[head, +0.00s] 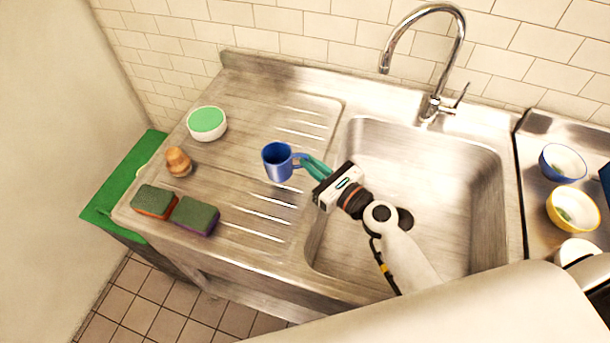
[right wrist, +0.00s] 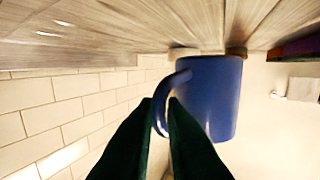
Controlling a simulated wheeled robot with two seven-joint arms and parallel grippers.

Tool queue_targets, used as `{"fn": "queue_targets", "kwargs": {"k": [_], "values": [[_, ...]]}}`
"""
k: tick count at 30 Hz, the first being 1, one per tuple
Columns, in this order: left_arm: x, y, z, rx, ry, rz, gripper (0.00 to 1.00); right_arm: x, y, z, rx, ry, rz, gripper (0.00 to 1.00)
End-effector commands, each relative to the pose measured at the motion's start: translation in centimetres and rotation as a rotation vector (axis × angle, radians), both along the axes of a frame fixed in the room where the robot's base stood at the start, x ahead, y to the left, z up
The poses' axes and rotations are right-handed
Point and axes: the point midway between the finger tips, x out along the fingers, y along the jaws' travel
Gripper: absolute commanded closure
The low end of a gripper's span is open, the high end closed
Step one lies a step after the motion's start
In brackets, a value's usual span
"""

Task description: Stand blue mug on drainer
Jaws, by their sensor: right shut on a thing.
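The blue mug (head: 277,165) is upright over the ribbed steel drainer (head: 240,120), with its open top showing in the head view. My right gripper (head: 306,162) reaches in from the right, over the sink's left edge. Its green fingers are shut on the mug's handle. The right wrist view shows the mug (right wrist: 212,95) close up, its handle between the fingertips (right wrist: 168,108) and the drainer surface along the top of the picture. I cannot tell whether the mug's base touches the drainer. My left gripper is not in view.
A white bowl with a green inside (head: 207,123), a wooden knob-like item (head: 178,162) and two sponges (head: 154,201) (head: 195,216) occupy the drainer's left side. The sink (head: 450,190) and tap (head: 430,105) are right. Bowls (head: 563,163) (head: 573,209) stand far right.

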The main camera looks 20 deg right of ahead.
Motion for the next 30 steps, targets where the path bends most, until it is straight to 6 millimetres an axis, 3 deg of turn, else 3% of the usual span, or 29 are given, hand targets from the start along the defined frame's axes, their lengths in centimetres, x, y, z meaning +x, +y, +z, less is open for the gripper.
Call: {"fn": "queue_targets", "kwargs": {"k": [9, 17, 18, 22, 30], "values": [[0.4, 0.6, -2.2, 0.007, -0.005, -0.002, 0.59, 0.0, 0.0, -3.9, 0.003, 0.001, 0.001, 1.0], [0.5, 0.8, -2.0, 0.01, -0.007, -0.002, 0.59, 0.0, 0.0, -3.9, 0.001, -0.002, 0.002, 1.0], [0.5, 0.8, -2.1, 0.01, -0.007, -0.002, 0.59, 0.0, 0.0, -4.0, -0.001, 0.0, 0.002, 0.88], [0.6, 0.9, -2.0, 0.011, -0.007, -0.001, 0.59, 0.0, 0.0, -3.9, 0.0, 0.0, 0.002, 0.68], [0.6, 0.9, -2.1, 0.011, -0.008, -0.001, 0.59, -0.1, 0.0, -3.9, 0.0, 0.0, 0.002, 0.68]]}}
